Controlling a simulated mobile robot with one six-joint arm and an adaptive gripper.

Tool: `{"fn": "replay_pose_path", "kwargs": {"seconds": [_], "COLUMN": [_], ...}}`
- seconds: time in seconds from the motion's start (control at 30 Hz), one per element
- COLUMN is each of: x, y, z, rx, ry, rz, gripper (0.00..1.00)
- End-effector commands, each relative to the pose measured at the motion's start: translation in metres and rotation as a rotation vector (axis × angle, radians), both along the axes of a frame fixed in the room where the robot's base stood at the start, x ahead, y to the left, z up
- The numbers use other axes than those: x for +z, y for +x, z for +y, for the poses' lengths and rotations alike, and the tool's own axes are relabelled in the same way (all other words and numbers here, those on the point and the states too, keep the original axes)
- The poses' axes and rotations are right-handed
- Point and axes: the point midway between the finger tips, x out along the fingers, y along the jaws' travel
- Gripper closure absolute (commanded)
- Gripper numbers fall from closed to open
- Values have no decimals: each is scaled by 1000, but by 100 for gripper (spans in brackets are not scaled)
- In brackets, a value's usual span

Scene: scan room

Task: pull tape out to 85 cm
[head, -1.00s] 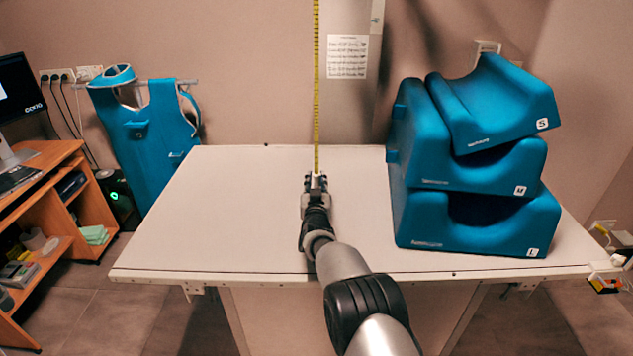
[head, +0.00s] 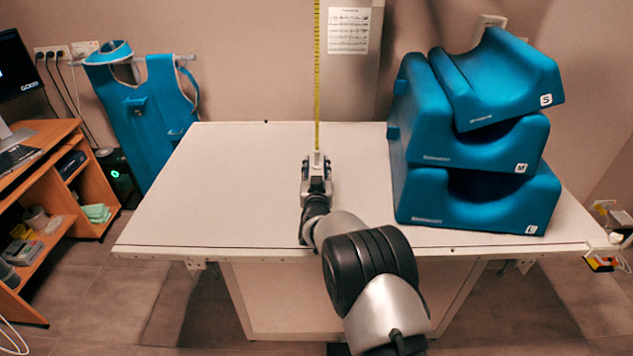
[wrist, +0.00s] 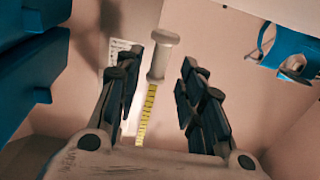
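A yellow measuring tape (head: 317,80) hangs straight down from above the head view, in front of the wall. Its pale end tab (head: 317,158) sits between the fingers of my gripper (head: 317,163), above the table. In the wrist view, the white tab (wrist: 158,60) and the marked tape (wrist: 147,108) show between two dark fingers. A gap shows on each side of the tab, so my gripper is open around it and not clamped. The tape's housing is out of view, and the markings are too small to read.
A white table (head: 235,190) lies below, its left part clear. Stacked blue foam supports (head: 470,195) stand to the right of my gripper. A printed sheet (head: 348,30) is on the wall behind. A blue apron (head: 150,120) and a wooden desk (head: 60,190) are at left.

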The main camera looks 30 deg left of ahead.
Motion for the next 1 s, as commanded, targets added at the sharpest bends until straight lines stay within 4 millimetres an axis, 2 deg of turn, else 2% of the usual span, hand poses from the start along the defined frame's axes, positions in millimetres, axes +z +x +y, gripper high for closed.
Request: {"fn": "replay_pose_path", "kwargs": {"seconds": [0.2, 0.4, 0.6, 1.0], "x": [0, 0, 0, 0], "y": [-31, -51, -58, -58], "z": [-19, -31, -36, -36], "rx": [0, 0, 0, 0], "ry": [-2, -1, -1, -1], "rz": [2, 2, 1, 1], "gripper": [64, 64, 64, 64]}}
